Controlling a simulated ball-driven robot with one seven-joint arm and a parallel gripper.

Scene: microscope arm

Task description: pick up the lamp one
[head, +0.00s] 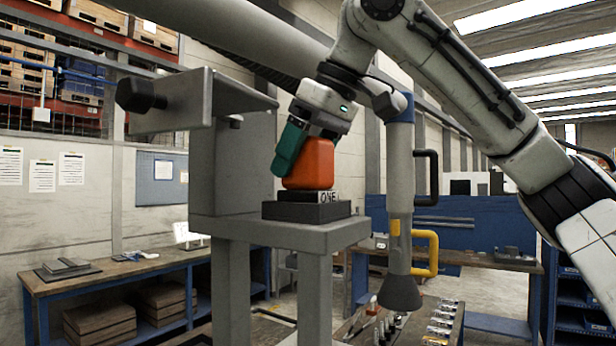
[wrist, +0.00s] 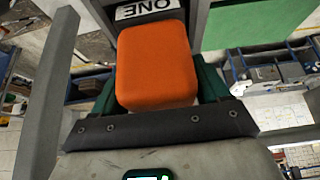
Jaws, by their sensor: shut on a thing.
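The lamp one is an orange rounded block (head: 310,165) above a dark stepped base with a white ONE label (head: 329,197), on top of a grey stand. In the head view its lower edge meets the base's top, and I cannot tell whether there is a small gap. My gripper (head: 291,148) comes down tilted from above, shut on the orange block with a green finger along its left side. The far finger is hidden there. In the wrist view the orange block (wrist: 155,65) sits between the green fingers, with the ONE label (wrist: 147,9) beyond it.
A grey bracket with a dark knob (head: 141,95) juts out left of the lamp. A workbench (head: 115,268) is at the left, and a lower table with small parts is below right.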

